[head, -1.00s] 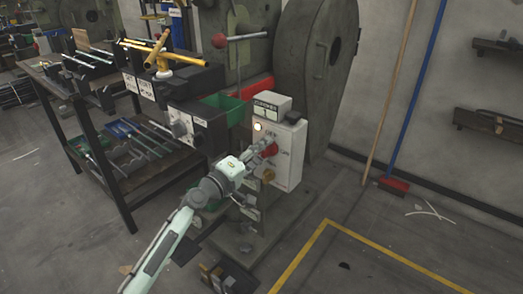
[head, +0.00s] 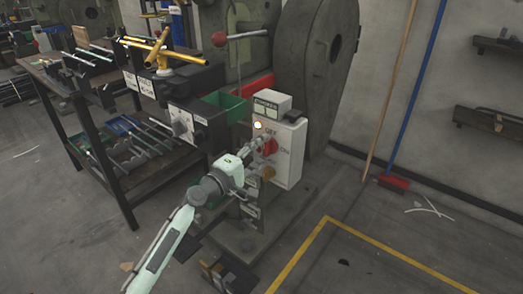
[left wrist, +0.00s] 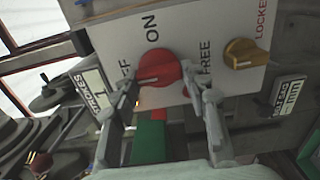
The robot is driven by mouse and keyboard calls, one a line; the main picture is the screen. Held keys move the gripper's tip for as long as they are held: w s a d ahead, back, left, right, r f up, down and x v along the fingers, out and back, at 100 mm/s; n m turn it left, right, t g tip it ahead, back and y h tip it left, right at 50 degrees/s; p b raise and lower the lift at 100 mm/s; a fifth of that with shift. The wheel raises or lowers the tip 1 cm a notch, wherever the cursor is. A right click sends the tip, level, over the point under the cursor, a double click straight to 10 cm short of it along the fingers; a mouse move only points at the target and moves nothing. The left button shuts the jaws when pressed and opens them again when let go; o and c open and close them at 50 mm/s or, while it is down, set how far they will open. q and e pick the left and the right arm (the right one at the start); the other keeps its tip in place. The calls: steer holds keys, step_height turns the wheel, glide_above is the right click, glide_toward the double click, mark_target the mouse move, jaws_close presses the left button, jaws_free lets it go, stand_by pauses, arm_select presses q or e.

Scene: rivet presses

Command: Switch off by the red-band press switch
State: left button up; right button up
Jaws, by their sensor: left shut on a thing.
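A white switch box (head: 290,150) stands on the front of the press, with a lit lamp (head: 257,125) near its top left. Its red knob (head: 270,147) sits between OFF and ON labels; it also shows in the left wrist view (left wrist: 160,68). I cannot tell exactly where the knob points. My left gripper (head: 258,144) is at the box, shut on the red knob, with one finger at each side in the left wrist view (left wrist: 165,97). A yellow knob (left wrist: 245,53) between FREE and LOCKED is beside it, clear of the fingers. My right gripper is out of view.
A red band (head: 262,84) crosses the press behind the box. A dark control box with a grey knob (head: 181,125) and a green bin (head: 226,105) are left of it. A tool bench (head: 110,190) stands further left. Yellow-lined floor (head: 390,262) at right is mostly open.

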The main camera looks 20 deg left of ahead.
arm_select(q)
steer(key=o, duration=1.2)
steer(key=shift+c, duration=0.2)
steer(key=v, duration=1.2)
